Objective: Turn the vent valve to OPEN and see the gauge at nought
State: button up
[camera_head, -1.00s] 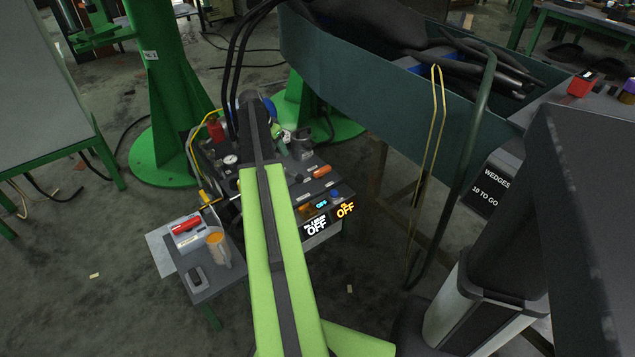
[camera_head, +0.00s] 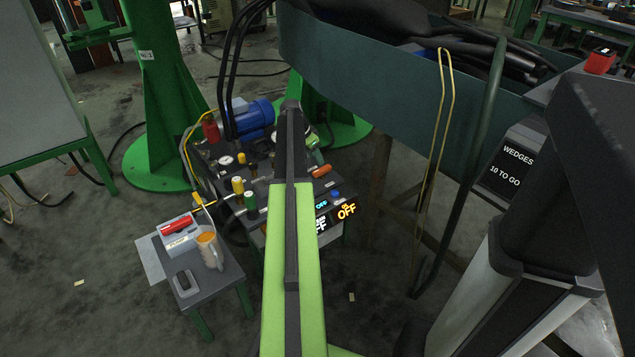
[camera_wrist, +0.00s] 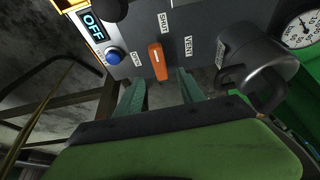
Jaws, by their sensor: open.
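The vent valve's orange handle (camera_wrist: 158,60) sits on the grey panel in the wrist view, beside labels reading SHUT and VENT; a smaller label near it is hard to read. An orange handle (camera_head: 321,171) also shows right of my arm in the head view. My gripper (camera_wrist: 160,89) is open and empty. Its two teal fingers stand on either side of the handle's near end in the picture; contact cannot be told. A round white gauge (camera_wrist: 302,31) is cut by the right edge, its reading too small to tell. In the head view my arm hides the gripper.
A blue button (camera_wrist: 112,57) and a lit OFF display (camera_wrist: 92,27) lie left of the handle. A dark cylinder with a loop (camera_wrist: 258,72) lies right. In the head view, a blue motor (camera_head: 250,117) and a small side table (camera_head: 218,283) stand near the panel.

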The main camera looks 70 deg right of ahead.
aim_at(321, 169)
jog(key=b+x, duration=0.5)
jog(key=x, duration=0.2)
jog(key=shift+f, duration=0.35)
jog(key=shift+r, duration=0.1)
jog(key=shift+c, duration=0.3)
